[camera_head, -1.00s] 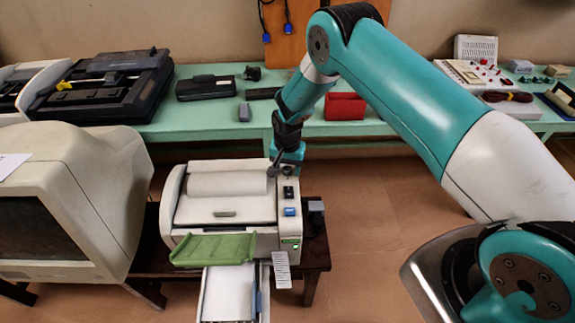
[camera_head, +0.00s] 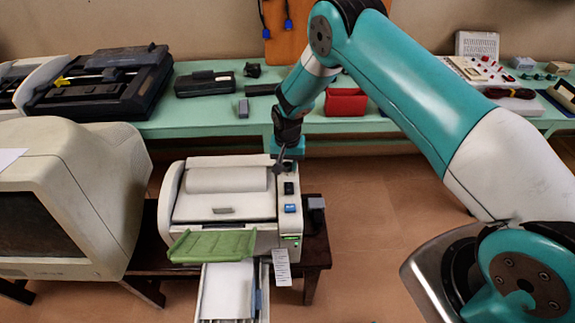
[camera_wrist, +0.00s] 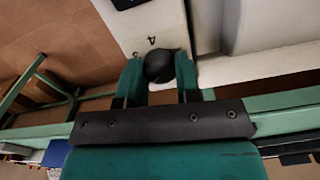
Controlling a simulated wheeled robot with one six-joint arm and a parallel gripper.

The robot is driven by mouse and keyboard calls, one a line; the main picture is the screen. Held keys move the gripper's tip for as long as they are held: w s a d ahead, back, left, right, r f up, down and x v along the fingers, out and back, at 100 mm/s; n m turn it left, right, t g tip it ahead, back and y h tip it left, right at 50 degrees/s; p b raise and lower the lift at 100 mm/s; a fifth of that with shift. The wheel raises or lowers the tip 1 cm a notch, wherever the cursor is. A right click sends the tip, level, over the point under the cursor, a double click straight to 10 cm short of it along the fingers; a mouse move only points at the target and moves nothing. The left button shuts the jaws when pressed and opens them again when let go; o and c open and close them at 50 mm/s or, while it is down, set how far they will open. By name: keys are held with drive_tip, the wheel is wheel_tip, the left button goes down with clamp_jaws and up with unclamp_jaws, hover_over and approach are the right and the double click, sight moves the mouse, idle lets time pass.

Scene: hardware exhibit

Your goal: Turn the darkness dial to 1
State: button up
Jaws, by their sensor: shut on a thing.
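The printer (camera_head: 225,207) is a cream machine with a green flap (camera_head: 212,246) on its front and an open paper tray (camera_head: 228,290) below. The darkness dial (camera_wrist: 160,66) is a dark round knob on the printer's light top, seen in the wrist view. My gripper (camera_wrist: 160,80) is shut on it, one teal finger on each side. A black mark like a 4 is printed beside the knob; the dial's pointer and other marks are not readable. In the head view my gripper (camera_head: 279,166) is at the printer's back right corner, and the dial is mostly hidden there.
A dark switch (camera_head: 289,188) and a blue button (camera_head: 290,209) are on the printer's right strip, near the gripper. A bulky cream monitor (camera_head: 75,185) stands at left. Behind is a green bench (camera_head: 215,122) with several devices.

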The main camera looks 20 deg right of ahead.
sight(288, 164)
drive_tip(key=n+b, duration=0.3)
drive_tip(key=n, duration=0.2)
drive_tip(key=shift+f+b, duration=0.15)
drive_tip(key=shift+b, duration=0.25)
drive_tip(key=n+b, duration=0.2)
drive_tip(key=n, duration=0.3)
drive_tip(key=shift+r, duration=0.2)
drive_tip(key=o, duration=0.9)
drive_tip(key=shift+o, duration=0.2)
wheel_tip(288, 164, up, 17)
drive_tip(key=b, duration=0.2)
drive_tip(key=shift+r+b, duration=0.2)
drive_tip(key=shift+b, duration=0.2)
